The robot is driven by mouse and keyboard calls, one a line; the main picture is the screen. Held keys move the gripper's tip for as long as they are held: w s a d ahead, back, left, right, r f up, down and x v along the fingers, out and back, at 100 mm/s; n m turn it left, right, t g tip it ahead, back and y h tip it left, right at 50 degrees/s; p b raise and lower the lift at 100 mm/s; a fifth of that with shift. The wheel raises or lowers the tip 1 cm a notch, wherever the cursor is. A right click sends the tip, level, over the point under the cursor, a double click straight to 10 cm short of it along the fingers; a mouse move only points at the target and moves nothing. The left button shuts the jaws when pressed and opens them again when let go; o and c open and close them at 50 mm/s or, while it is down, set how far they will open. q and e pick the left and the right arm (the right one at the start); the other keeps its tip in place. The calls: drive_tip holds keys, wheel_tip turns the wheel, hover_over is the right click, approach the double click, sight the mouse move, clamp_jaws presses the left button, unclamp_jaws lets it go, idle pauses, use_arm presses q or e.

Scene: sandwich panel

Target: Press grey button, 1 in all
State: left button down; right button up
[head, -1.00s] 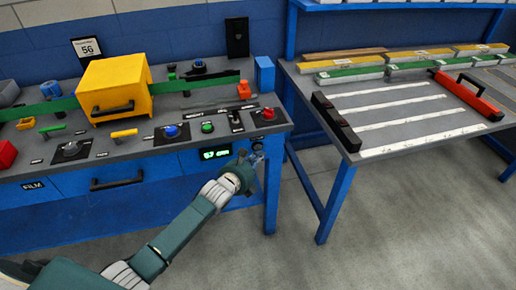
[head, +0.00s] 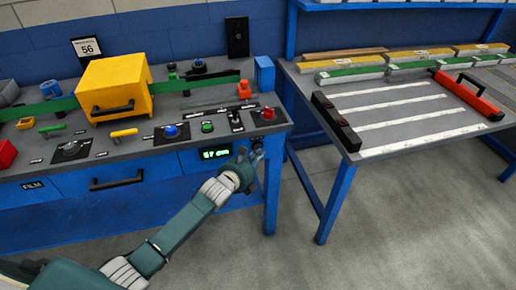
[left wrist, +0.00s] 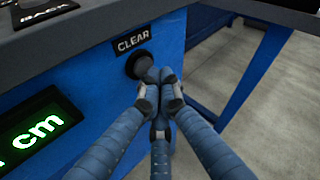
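The grey button (left wrist: 138,64) is a dark round knob on the blue front panel, under a label reading CLEAR (left wrist: 132,39). My left gripper (left wrist: 159,77) has its three blue fingers drawn together, with nothing seen between them. Its fingertips are right at the lower right side of the button and overlap its edge in the left wrist view; I cannot tell whether they touch it or press it in. In the head view my left gripper (head: 252,155) is at the front right corner of the panel and hides the button. My right gripper is not in view.
A green-lit display (head: 215,153) is left of my gripper. The desktop above carries a red button (head: 268,114), a green button (head: 207,127), a blue knob (head: 171,131) and a yellow hood (head: 115,88). A second table (head: 400,110) stands right, past a floor gap.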

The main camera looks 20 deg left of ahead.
use_arm(q)
drive_tip(key=shift+w, duration=0.1)
drive_tip(key=shift+w+a, duration=0.3)
drive_tip(key=shift+w, duration=0.05)
idle(0.9)
drive_tip(key=shift+s, duration=0.1)
drive_tip(key=shift+s+d+p, duration=0.35)
drive_tip(key=shift+s+d, duration=0.1)
drive_tip(key=shift+s, duration=0.15)
drive_tip(key=s+d, duration=0.1)
drive_tip(key=s+d+p, duration=0.1)
drive_tip(key=s+p, duration=0.1)
drive_tip(key=s, duration=0.1)
drive_tip(key=shift+s+d, duration=0.1)
drive_tip(key=shift+d, duration=0.3)
